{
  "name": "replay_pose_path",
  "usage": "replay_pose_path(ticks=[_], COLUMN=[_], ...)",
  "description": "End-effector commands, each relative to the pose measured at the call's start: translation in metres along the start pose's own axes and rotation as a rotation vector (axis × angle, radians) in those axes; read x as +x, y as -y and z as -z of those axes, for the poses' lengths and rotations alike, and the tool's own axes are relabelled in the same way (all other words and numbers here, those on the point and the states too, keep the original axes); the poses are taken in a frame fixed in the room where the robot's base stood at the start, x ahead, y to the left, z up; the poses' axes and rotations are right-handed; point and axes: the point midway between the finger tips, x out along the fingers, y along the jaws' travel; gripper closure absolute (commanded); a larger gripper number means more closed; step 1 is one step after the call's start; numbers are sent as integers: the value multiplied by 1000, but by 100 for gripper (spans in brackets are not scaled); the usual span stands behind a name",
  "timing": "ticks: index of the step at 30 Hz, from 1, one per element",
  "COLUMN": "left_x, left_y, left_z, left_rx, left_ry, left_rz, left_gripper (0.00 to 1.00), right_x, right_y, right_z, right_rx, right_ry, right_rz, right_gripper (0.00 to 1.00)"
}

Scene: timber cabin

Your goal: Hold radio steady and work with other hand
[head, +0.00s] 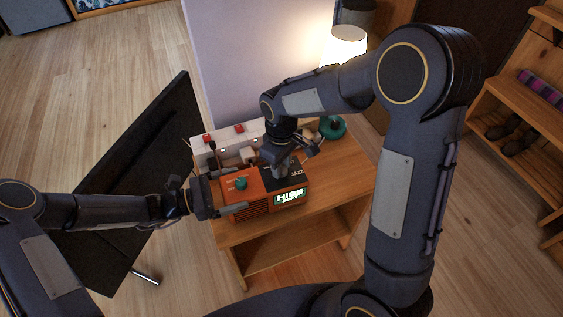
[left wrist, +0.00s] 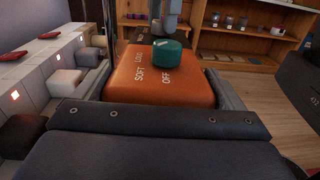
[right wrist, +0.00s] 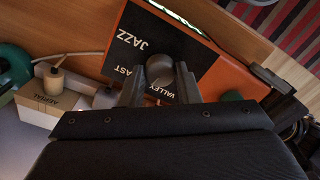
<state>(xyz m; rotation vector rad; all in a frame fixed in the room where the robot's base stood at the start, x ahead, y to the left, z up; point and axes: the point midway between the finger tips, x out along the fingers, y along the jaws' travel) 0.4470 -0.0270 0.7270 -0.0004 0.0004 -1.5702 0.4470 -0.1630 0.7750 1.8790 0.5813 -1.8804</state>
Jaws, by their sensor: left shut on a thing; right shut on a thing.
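The orange radio (head: 258,208) stands on a small wooden table. Its front display (head: 290,198) is lit and reads HISS. A teal knob (left wrist: 168,53) on its top sits among the words SOFT, LOUD and OFF. My left gripper (head: 226,195) is shut across the radio's left end, one finger on each side in the left wrist view. My right gripper (head: 283,168) reaches down from above, shut on a dark round tuning knob (right wrist: 160,68). That knob is on the black dial panel (right wrist: 135,40), where JAZZ and VALLEY are readable.
Behind the radio are a white panel with red switches (head: 239,128), a box labelled AERIAL (right wrist: 45,105) and a teal round object (head: 332,128). A dark flat screen (head: 140,180) stands left. A lit lamp (head: 344,45) is behind. Bare tabletop (head: 352,180) lies right.

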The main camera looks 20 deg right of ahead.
Motion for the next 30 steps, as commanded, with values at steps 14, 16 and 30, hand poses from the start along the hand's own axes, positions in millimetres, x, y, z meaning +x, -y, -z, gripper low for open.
replay_pose_path(ticks=[14, 16, 30], left_x=[0, 0, 0], left_y=[0, 0, 0], left_z=[0, 0, 1], left_rx=[1, 1, 1], left_ry=[-2, -2, -2], left_rz=[1, 1, 1], left_gripper=[60, 60, 60], right_x=[-1, -1, -1], right_y=[0, 0, -1], right_z=[1, 1, 1], right_rx=[451, 518, 965], right_ry=[-2, -2, -3], right_rz=[-1, -1, -1], right_gripper=[93, 93, 93])
